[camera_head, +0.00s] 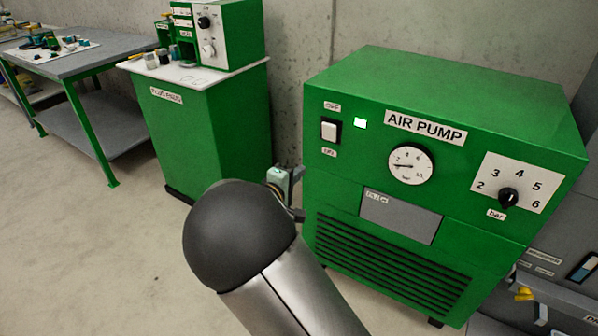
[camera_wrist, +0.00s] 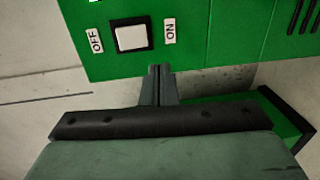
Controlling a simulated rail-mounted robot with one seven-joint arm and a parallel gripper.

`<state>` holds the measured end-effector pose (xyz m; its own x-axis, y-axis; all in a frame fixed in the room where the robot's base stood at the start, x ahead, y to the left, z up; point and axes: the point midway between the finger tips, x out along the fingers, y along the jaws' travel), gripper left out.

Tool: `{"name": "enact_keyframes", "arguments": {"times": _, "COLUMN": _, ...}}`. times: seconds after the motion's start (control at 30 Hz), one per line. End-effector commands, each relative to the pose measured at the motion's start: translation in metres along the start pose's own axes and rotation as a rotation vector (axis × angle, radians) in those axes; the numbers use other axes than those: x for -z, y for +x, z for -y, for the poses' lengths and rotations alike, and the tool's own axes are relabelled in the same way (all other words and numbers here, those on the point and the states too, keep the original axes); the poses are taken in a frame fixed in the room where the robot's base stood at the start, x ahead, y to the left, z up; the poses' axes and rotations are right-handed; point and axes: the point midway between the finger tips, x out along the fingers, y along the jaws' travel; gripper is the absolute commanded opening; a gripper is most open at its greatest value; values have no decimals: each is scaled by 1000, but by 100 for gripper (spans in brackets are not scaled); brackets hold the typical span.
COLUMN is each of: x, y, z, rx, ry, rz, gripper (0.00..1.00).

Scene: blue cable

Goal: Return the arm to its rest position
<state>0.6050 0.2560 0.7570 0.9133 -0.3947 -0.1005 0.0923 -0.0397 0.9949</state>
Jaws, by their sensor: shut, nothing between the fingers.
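My arm, with its dark rounded joint and silver link, reaches up from the bottom of the head view. My gripper (camera_wrist: 158,72) is shut and empty in the wrist view, its fingertips near the lower edge of the green panel. In the head view the gripper is mostly hidden behind my arm, with a small part beside the pump's left edge. The green air pump (camera_head: 345,90) has a white switch (camera_head: 329,130) between OFF and ON labels and a lit lamp (camera_head: 360,123). The switch also shows in the wrist view (camera_wrist: 130,37), clear of the fingertips.
The pump front carries a gauge (camera_head: 411,164) and a black bar knob (camera_head: 508,198). A green cabinet (camera_head: 205,125) with a control box stands behind left. A grey workbench (camera_head: 90,58) is farther left. Open floor (camera_head: 80,240) lies at lower left; grey equipment stands at lower right.

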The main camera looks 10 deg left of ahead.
Motion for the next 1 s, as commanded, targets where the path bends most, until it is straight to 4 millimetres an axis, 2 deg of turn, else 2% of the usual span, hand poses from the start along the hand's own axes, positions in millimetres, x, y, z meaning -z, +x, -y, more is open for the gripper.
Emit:
{"name": "enact_keyframes", "arguments": {"times": 0.2, "x": -2, "y": 1, "z": -1, "rx": 2, "ry": 2, "rz": 4, "gripper": 0}}
{"name": "enact_keyframes", "arguments": {"times": 0.27, "x": -9, "y": 3, "z": -6, "rx": 14, "ry": 9, "rz": 24, "gripper": 0}}
{"name": "enact_keyframes", "arguments": {"times": 0.3, "x": -20, "y": 6, "z": -12, "rx": 31, "ry": 18, "rz": 51, "gripper": 0}}
{"name": "enact_keyframes", "arguments": {"times": 0.37, "x": -44, "y": 12, "z": -22, "rx": 72, "ry": 36, "rz": 111, "gripper": 0}}
{"name": "enact_keyframes", "arguments": {"times": 0.47, "x": -105, "y": 18, "z": -45, "rx": 187, "ry": 88, "rz": 263, "gripper": 0}}
{"name": "enact_keyframes", "arguments": {"times": 0.5, "x": -135, "y": 17, "z": -55, "rx": 248, "ry": 116, "rz": 335, "gripper": 0}}
{"name": "enact_keyframes", "arguments": {"times": 0.57, "x": -180, "y": 10, "z": -68, "rx": 352, "ry": 163, "rz": 443, "gripper": 0}}
{"name": "enact_keyframes", "arguments": {"times": 0.6, "x": -209, "y": 1, "z": -77, "rx": 426, "ry": 199, "rz": 511, "gripper": 0}}
{"name": "enact_keyframes", "arguments": {"times": 0.67, "x": -250, "y": -18, "z": -90, "rx": 544, "ry": 259, "rz": 606, "gripper": 0}}
{"name": "enact_keyframes", "arguments": {"times": 0.7, "x": -275, "y": -35, "z": -100, "rx": 626, "ry": 305, "rz": 663, "gripper": 0}}
{"name": "enact_keyframes", "arguments": {"times": 0.77, "x": -307, "y": -65, "z": -116, "rx": 753, "ry": 384, "rz": 736, "gripper": 0}}
{"name": "enact_keyframes", "arguments": {"times": 0.8, "x": -325, "y": -87, "z": -127, "rx": 838, "ry": 444, "rz": 775, "gripper": 0}}
{"name": "enact_keyframes", "arguments": {"times": 0.9, "x": -354, "y": -143, "z": -151, "rx": 1022, "ry": 596, "rz": 830, "gripper": 0}}
{"name": "enact_keyframes", "arguments": {"times": 1.0, "x": -364, "y": -188, "z": -170, "rx": 1154, "ry": 736, "rz": 836, "gripper": 0}}
